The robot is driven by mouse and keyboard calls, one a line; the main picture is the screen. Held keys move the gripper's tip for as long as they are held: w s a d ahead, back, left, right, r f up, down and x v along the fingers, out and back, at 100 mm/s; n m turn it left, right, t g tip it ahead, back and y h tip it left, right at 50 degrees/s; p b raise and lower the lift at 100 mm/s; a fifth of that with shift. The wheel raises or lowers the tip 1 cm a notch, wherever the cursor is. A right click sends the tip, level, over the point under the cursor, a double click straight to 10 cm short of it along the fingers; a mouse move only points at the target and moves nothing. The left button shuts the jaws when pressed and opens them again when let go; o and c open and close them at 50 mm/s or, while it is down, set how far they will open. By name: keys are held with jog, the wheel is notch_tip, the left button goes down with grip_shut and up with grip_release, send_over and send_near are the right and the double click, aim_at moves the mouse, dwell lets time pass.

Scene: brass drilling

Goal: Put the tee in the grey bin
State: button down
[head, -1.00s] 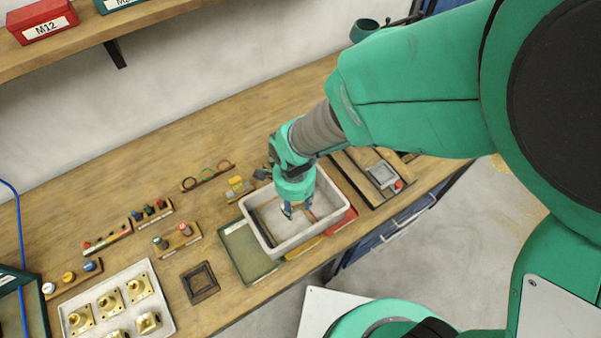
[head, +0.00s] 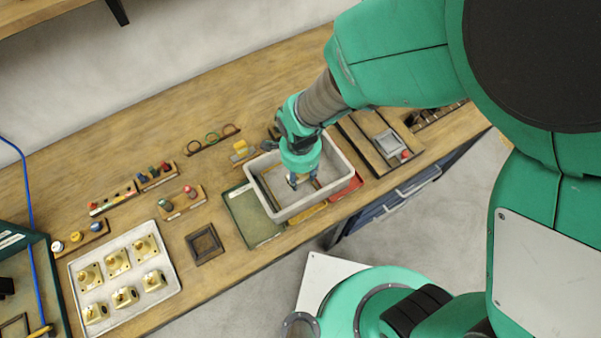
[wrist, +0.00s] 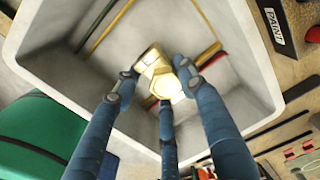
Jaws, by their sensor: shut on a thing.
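The tee (wrist: 162,76) is a brass fitting, seen in the wrist view between the blue fingers of my gripper (wrist: 158,85). My gripper is shut on it. The grey bin (wrist: 60,65) surrounds the tee in the wrist view, with its walls on several sides. In the head view, my gripper (head: 301,178) points down inside the rim of the grey bin (head: 282,213). The tee is mostly hidden by the fingers in the head view. I cannot tell whether the tee touches the bin floor.
A white tray (head: 104,297) of brass fittings lies at the left. A green mat (head: 243,213) and a dark square frame (head: 204,244) lie left of the bin. A red tray (head: 347,189) is at its right. A board with a grey device (head: 388,143) lies further right.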

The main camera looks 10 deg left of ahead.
jog(key=shift+f, duration=0.55)
jog(key=c, duration=1)
grip_release()
jog(key=shift+c, duration=0.2)
jog(key=shift+r, duration=0.15)
notch_tip(320, 180, up, 13)
jog(key=p, duration=0.2)
